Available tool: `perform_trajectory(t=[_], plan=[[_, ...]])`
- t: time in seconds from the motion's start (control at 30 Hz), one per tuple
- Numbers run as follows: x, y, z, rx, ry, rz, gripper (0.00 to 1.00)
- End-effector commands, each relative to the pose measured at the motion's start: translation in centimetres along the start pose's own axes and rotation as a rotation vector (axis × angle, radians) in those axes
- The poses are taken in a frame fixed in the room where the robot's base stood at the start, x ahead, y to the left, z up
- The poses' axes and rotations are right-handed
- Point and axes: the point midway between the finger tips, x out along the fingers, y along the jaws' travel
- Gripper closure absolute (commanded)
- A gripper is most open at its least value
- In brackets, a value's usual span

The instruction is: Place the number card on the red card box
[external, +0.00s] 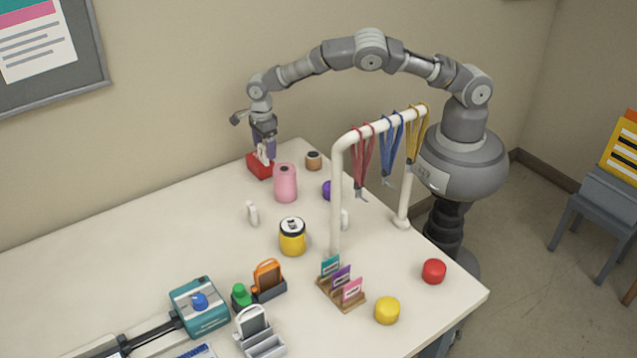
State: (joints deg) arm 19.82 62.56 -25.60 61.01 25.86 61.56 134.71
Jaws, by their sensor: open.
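The red card box (257,168) sits near the far edge of the table, against the wall side. My gripper (264,156) points down directly over or at this box and partly hides its top. Its jaws are open. Pale pieces show at its tips, too small to tell whether they are only fingers or include a card. I cannot tell for sure which thing is the number card. Small teal (330,266), purple (341,276) and pink (352,290) cards stand in a wooden rack at the table's front.
A pink spool (286,183) stands close to the right of the red box, with a brown roll (313,160) behind. A white rail (336,195) with hanging lanyards rises at right.

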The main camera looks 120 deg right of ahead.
Motion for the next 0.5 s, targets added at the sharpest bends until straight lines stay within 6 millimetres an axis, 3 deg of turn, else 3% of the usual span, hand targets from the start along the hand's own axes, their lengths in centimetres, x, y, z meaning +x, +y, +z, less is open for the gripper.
perform_trajectory(t=[0.03,0.2,0.33,0.5], plan=[[-1.7,0.0,0.1,0.0,-0.003,-0.002,0.18],[-5.7,0.0,0.0,0.0,-0.001,-0.002,0.18],[-7.9,0.0,0.1,0.0,-0.002,-0.001,0.18],[-9.0,0.0,0.0,0.0,0.0,0.0,0.18]])
